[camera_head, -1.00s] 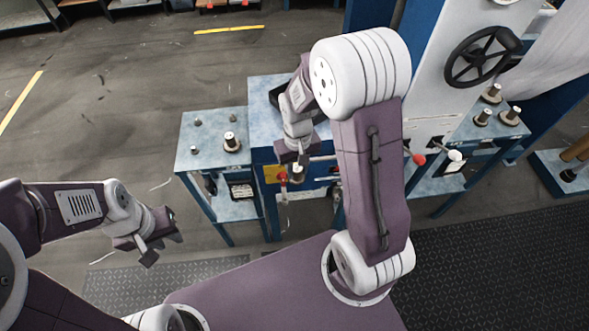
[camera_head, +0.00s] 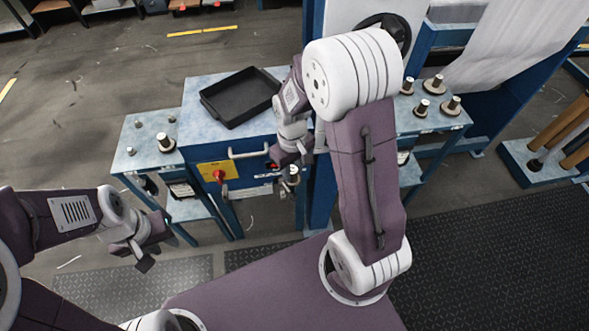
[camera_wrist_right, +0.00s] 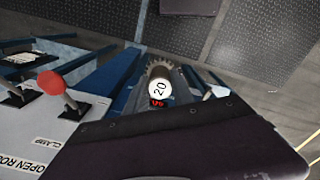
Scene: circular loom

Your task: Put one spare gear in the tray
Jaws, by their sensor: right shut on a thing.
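The tray (camera_head: 212,108) is black, shallow and empty, on the blue worktop in the head view. My right gripper (camera_head: 291,172) hangs in front of the blue cabinet, to the right of and nearer than the tray. It is shut on a toothed gear with a white round top marked 20, seen in the right wrist view (camera_wrist_right: 160,87); in the head view the gear is small and partly hidden. A further gear on a post (camera_head: 166,143) stands on the left side table. My left gripper (camera_head: 155,252) is empty at the left, its fingers apart.
Several posts with round parts (camera_head: 421,106) stand on the right side table. A red knob (camera_head: 219,175) and a pale handle (camera_head: 250,153) stick out from the cabinet front. A dark handwheel (camera_head: 388,25) is behind my right arm.

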